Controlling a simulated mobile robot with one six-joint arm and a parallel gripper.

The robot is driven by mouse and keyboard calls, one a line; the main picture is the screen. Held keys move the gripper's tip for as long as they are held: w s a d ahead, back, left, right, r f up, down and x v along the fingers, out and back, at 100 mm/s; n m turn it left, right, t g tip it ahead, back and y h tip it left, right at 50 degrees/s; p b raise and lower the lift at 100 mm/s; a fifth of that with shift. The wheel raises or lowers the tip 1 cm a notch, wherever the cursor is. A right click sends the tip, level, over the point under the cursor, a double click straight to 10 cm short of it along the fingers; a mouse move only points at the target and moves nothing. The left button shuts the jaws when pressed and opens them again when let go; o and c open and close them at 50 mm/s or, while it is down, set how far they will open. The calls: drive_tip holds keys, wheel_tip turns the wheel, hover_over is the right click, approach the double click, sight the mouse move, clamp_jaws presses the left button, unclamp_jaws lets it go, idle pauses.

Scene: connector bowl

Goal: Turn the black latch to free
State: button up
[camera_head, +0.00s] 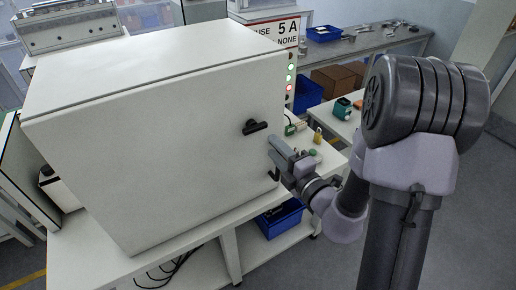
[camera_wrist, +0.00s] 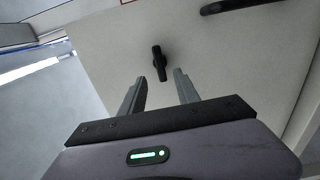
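The black latch (camera_head: 255,127) is a short bar on a round hub on the door of the white cabinet (camera_head: 185,180). In the head view the bar lies nearly level. In the wrist view the latch (camera_wrist: 159,63) stands nearly upright in the picture, ahead of and between my fingertips. My gripper (camera_head: 273,147) is at the right part of the door, a little below and right of the latch. In the wrist view my gripper (camera_wrist: 160,78) is open, with its two grey fingers apart and nothing between them. No contact with the latch shows.
A longer black handle (camera_wrist: 240,5) is at the top right of the wrist view. The cabinet stands on a white bench (camera_head: 185,235). Small parts, including a green button (camera_head: 312,152), lie on the bench behind my wrist. A blue bin (camera_head: 280,217) is on the shelf below.

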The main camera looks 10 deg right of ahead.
sight(257, 130)
drive_tip(key=x, duration=0.9)
drive_tip(key=shift+a, duration=0.1)
clamp_jaws()
